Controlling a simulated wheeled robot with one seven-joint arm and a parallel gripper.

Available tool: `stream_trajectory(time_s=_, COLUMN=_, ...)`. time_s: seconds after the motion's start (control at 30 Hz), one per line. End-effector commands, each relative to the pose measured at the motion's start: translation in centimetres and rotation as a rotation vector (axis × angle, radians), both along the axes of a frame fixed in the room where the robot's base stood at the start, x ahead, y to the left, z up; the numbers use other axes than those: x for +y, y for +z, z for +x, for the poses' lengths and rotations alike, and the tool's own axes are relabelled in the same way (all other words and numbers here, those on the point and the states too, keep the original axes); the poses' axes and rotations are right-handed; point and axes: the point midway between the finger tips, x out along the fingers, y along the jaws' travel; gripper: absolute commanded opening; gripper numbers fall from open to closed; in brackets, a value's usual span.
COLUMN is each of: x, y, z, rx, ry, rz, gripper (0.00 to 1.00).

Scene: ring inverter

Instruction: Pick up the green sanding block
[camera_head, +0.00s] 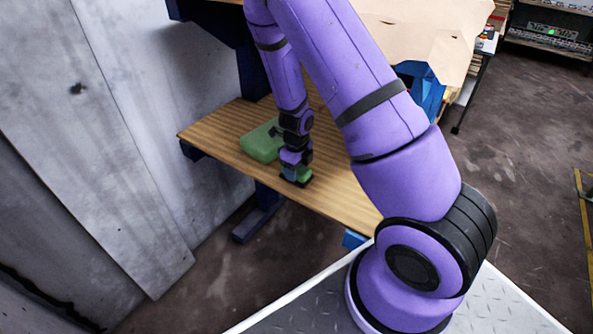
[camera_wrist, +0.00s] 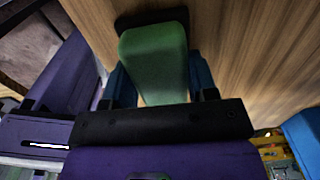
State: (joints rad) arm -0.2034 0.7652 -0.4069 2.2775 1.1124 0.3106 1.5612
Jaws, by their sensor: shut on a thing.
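The green sanding block (camera_wrist: 155,58) has a rounded green top and a dark base. In the wrist view it sits between the two blue fingers of my gripper (camera_wrist: 161,82), which is shut on its sides. The dark base is at the wooden shelf surface; I cannot tell whether it touches or is just above. In the head view my gripper (camera_head: 295,174) points down near the shelf's front edge, and only a small bit of the sanding block (camera_head: 304,175) shows there, the rest hidden by the gripper.
A larger green object (camera_head: 259,147) lies on the wooden shelf (camera_head: 213,130) just left of my gripper, partly behind my arm. A grey wall panel (camera_head: 110,130) stands to the left. The shelf is bare towards its front right corner. A blue thing (camera_head: 428,92) stands behind my arm.

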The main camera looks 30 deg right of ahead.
Motion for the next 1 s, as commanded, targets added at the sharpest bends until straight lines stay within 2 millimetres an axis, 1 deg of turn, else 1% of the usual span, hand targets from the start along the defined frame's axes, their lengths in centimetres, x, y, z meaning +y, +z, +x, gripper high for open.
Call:
stream_trajectory(time_s=0.17, x=0.1, y=1.2, z=0.1, rx=-0.002, ry=0.002, rz=0.000, gripper=0.23)
stream_trajectory(time_s=0.27, x=0.1, y=2.5, z=0.1, rx=-0.002, ry=0.003, rz=0.000, gripper=0.23)
stream_trajectory(time_s=0.5, x=0.1, y=6.4, z=0.1, rx=-0.004, ry=0.003, rz=-0.001, gripper=0.23)
stream_trajectory(time_s=0.7, x=0.1, y=8.8, z=0.1, rx=-0.002, ry=0.001, rz=0.001, gripper=0.23)
stream_trajectory(time_s=0.8, x=0.0, y=9.5, z=0.0, rx=-0.001, ry=0.002, rz=-0.001, gripper=0.23)
stream_trajectory(time_s=1.0, x=0.0, y=9.9, z=0.0, rx=0.000, ry=-0.001, rz=0.001, gripper=0.23)
